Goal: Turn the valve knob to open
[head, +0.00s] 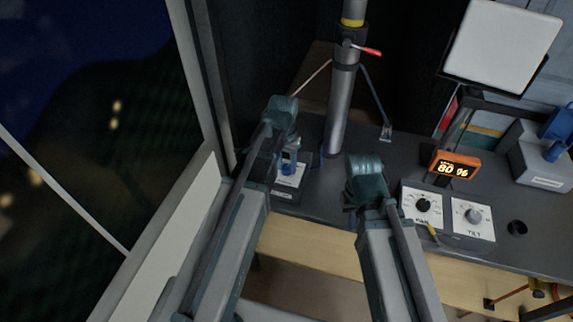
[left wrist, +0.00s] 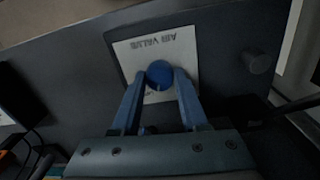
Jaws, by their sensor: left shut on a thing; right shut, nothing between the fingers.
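The valve knob is a round blue knob (left wrist: 159,74) on a white plate (left wrist: 128,52) marked as the air valve. In the left wrist view my left gripper (left wrist: 160,80) has its two blue fingers on either side of the knob, shut on it. In the head view my left gripper (head: 288,166) reaches down to the same plate (head: 284,183), and the knob is mostly hidden there. My right gripper (head: 350,203) is near the front of the dark desk, left of the dial panels. Its fingertips are mostly hidden behind my arm; it appears shut and empty.
A metal mast (head: 342,110) with a red lever (head: 366,50) stands between my arms. An orange display (head: 455,165) reads 80 %. Two dial panels (head: 473,217) lie right of my right gripper. A window (head: 80,110) is at left. A grey cylinder (left wrist: 259,62) stands beside the valve plate.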

